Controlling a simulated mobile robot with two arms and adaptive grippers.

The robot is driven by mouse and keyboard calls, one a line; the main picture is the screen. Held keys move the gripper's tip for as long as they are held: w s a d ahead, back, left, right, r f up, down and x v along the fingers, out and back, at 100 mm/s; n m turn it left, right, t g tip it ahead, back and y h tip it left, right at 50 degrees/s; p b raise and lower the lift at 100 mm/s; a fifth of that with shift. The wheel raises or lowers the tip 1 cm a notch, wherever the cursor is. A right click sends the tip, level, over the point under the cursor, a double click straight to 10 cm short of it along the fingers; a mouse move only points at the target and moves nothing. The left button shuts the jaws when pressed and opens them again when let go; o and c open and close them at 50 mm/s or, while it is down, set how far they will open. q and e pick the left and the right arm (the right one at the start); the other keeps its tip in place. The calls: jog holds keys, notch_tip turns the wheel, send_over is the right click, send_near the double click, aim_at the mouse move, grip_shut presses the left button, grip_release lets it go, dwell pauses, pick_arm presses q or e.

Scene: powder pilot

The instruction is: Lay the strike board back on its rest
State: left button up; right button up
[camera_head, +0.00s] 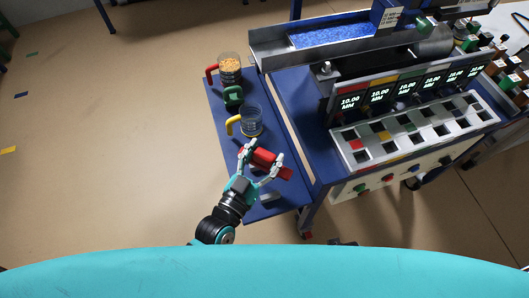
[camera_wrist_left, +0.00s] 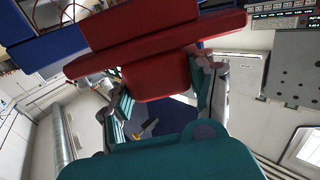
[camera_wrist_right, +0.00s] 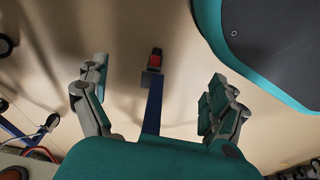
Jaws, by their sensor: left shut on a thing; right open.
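The red strike board (camera_head: 268,164) is in my left gripper (camera_head: 264,156), over the near end of the blue side shelf (camera_head: 270,207). In the left wrist view the red board (camera_wrist_left: 155,52) spans the picture's top, with its lower block between the two fingers. A grey piece (camera_head: 262,181) partly shows under the board; I cannot tell if it is the rest, or whether the board touches it. My right gripper (camera_wrist_right: 157,86) is open and empty above the floor, seen only in the right wrist view.
Behind the board on the shelf stand a clear cup with a yellow handle (camera_head: 251,122), a green-handled item (camera_head: 233,96) and a red-handled cup of orange grains (camera_head: 230,67). The machine with a slotted tray (camera_head: 415,130) is to the right. Open floor lies left.

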aim_at(261, 167)
pick_arm(q)
jog(key=shift+f+b, duration=1.1)
jog(key=shift+f, duration=0.7)
notch_tip(261, 167, down, 3)
jog(key=shift+f+b, duration=0.2)
jog(key=shift+b, duration=0.8)
jog(key=shift+f, duration=0.35)
pick_arm(e)
jog(key=w+r, duration=0.4)
jog(key=r, duration=1)
jog(key=shift+w+a+t, duration=0.15)
jog(key=shift+a+t, duration=0.05)
jog(key=shift+t, duration=0.2)
pick_arm(q)
jog(key=shift+f, duration=0.2)
pick_arm(e)
jog(key=shift+r, duration=0.3)
pick_arm(q)
jog(key=shift+b, duration=0.3)
jog(key=shift+f, duration=0.15)
pick_arm(e)
jog(key=shift+r, duration=0.35)
